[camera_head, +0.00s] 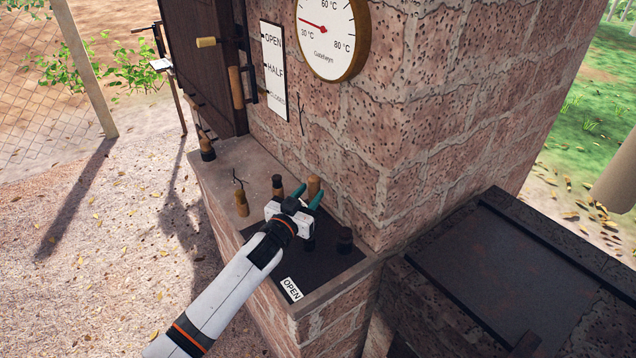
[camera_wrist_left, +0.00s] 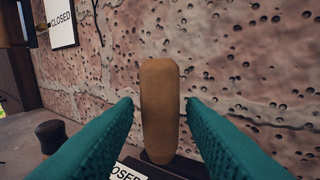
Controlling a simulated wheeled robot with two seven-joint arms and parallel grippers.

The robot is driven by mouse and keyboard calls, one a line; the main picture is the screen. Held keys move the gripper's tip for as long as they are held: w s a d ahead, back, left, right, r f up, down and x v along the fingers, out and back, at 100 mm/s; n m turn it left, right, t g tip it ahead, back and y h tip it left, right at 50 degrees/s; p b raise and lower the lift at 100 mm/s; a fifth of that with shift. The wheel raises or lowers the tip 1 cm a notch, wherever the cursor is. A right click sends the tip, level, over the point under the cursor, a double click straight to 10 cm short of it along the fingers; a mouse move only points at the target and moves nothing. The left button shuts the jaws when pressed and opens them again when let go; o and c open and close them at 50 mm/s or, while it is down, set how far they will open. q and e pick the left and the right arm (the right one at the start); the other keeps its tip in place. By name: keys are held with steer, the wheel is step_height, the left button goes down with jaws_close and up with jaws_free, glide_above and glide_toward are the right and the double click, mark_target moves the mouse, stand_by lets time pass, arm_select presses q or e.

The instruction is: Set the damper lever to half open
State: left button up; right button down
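An upright wooden handle (camera_head: 314,184) stands at the far end of a dark plate (camera_head: 262,257) on the stone ledge. In the left wrist view the handle (camera_wrist_left: 160,108) rises beside a partly hidden CLOSED label (camera_wrist_left: 128,173). An OPEN label (camera_head: 291,289) lies at the plate's near end. I take this handle for the damper lever. My left gripper (camera_head: 308,192) is open, a teal finger on each side of the handle, with small gaps visible. The arm and gripper hide the plate's middle. My right gripper is out of view.
A wall board (camera_head: 273,70) reads OPEN, HALF, CLOSED, beside a tan-handled lever (camera_head: 206,42). A temperature gauge (camera_head: 332,35) hangs on the brick wall. Dark knobs (camera_head: 344,240) and a small wooden piece (camera_head: 242,203) stand on the ledge near my gripper.

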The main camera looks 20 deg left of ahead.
arm_select(q)
steer(key=shift+w+d, duration=0.25)
steer(key=shift+w, duration=1)
steer(key=shift+w+d, duration=0.2)
steer(key=shift+w, duration=1)
jaws_close()
